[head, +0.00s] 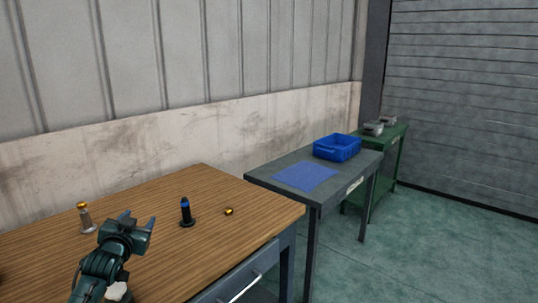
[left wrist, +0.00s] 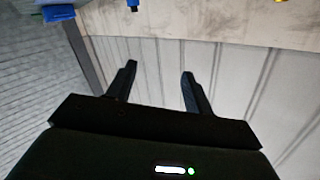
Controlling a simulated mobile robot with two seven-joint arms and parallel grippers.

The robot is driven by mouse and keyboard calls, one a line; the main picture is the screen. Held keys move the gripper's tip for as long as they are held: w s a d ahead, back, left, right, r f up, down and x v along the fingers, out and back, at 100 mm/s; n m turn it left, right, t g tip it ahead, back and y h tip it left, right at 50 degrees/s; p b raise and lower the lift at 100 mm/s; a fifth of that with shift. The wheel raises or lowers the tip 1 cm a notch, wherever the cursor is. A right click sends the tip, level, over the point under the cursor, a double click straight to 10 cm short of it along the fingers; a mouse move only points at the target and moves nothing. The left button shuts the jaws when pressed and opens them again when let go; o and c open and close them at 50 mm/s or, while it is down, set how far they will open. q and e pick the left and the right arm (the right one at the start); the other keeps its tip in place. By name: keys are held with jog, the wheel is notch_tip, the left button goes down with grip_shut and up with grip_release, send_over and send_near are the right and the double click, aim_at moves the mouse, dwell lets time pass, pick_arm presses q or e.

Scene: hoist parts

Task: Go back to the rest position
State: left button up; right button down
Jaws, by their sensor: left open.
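My left gripper (head: 138,220) is over the left part of the wooden bench in the head view, its fingers pointing up and away. Its two fingers stand apart with nothing between them in the left wrist view (left wrist: 159,71). A grey upright part with a gold top (head: 85,218) stands just left of it. A dark upright part with a blue band (head: 186,212) stands to its right, apart from it. A small gold piece (head: 229,211) lies further right. My right gripper is in neither view.
The wooden bench (head: 205,185) has free room at its back and right. Beyond it, a grey table bears a blue mat (head: 306,177) and a blue bin (head: 337,147). A green table (head: 399,135) with grey items stands behind. Walls close the back; green floor is clear at right.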

pick_arm(q)
jog(key=shift+m+g+h, duration=0.4)
jog(key=shift+g+h, duration=0.4)
jog(key=s+d+f, duration=0.2)
jog(key=f, duration=0.1)
jog(key=s+d+f, duration=0.2)
jog(key=s+f, duration=0.1)
jog(key=f, duration=0.1)
jog(key=s+d+f, duration=0.2)
jog(key=f, duration=0.1)
jog(key=shift+s+f, duration=0.35)
jog(key=shift+f, duration=0.05)
jog(key=s+d+f+g+h, duration=0.1)
jog(key=s+d+f, duration=0.3)
jog(key=s, duration=0.6)
jog(key=s+d+f+g+h, duration=0.1)
jog(key=s+d+f, duration=0.3)
jog(key=s, duration=0.6)
jog(key=s+d+f+g+h, duration=0.1)
jog(key=s+d+f, duration=0.4)
jog(key=s, duration=0.5)
jog(key=shift+s+d+n+g, duration=0.35)
jog(key=shift+d+g, duration=0.15)
jog(key=shift+g, duration=0.3)
